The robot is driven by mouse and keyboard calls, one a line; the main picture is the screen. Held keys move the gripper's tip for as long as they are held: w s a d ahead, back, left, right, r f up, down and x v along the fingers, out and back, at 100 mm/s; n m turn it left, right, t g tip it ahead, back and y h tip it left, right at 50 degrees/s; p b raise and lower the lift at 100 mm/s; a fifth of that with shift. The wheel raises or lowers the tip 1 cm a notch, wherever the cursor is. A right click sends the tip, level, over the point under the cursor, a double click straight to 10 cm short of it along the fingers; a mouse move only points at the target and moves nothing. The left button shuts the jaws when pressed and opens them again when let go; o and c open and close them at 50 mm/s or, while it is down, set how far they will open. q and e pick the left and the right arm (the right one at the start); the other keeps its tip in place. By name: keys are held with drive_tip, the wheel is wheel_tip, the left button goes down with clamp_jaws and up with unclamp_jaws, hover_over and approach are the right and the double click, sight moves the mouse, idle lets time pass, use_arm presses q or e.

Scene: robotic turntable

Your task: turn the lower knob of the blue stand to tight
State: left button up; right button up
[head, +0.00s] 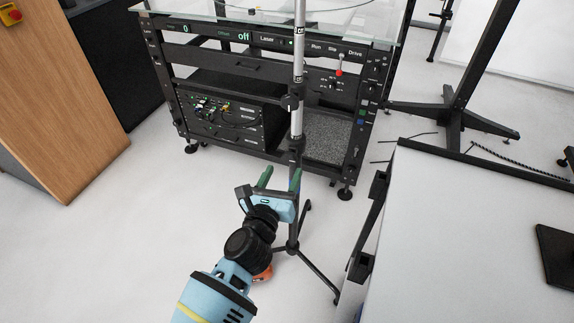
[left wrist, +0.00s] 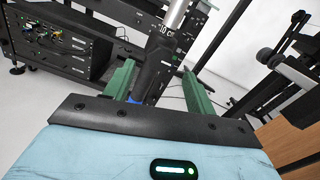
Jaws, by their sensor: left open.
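The stand (head: 298,125) is a slim upright pole, silver above and dark below, on black tripod legs (head: 318,274). A dark clamp with a knob (head: 290,102) sits partway up the pole. My left gripper (head: 280,178) is open, its green fingers pointing at the lower pole, which passes by the right finger in the head view. In the left wrist view, the dark pole (left wrist: 154,66) stands between or just beyond the open fingers (left wrist: 160,80). A small blue part (left wrist: 134,101) shows low by the left finger. The lower knob is not clear to see. My right gripper is not in view.
A black equipment rack (head: 255,70) with a glass top stands close behind the stand. A white table (head: 455,245) with a black edge is at the right. A wooden panel (head: 60,90) is at the left. The floor at the lower left is clear.

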sight(289, 161)
use_arm(q)
drive_tip(key=shift+b+x, duration=0.55)
drive_tip(key=shift+x, duration=1.5)
drive_tip(key=c, duration=1)
